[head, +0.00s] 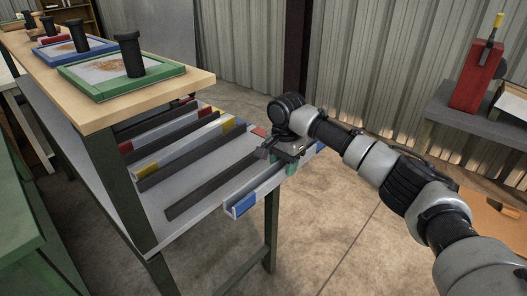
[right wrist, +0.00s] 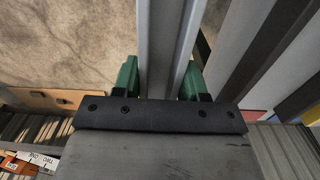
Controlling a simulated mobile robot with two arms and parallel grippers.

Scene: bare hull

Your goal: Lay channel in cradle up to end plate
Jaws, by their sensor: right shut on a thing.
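My right gripper (head: 289,163) is shut on a grey channel (head: 266,190) with a blue end (head: 240,205). The channel is beside the front edge of the lower shelf, its length roughly along the dark rails. In the right wrist view the green fingertips (right wrist: 160,82) grip the channel (right wrist: 167,40) from both sides. The shelf has dark cradle rails (head: 205,187); a light channel with yellow ends (head: 187,145) lies between rails farther back. A small red piece (head: 258,132) shows at the far end; I cannot tell if it is an end plate. My left gripper is out of view.
The wooden upper top (head: 190,83) overhangs the back of the lower shelf (head: 185,228) and carries framed trays with black handles (head: 131,55). A grey bench (head: 465,122) with a red case (head: 477,75) stands at right. Concrete floor is open in front of the shelf.

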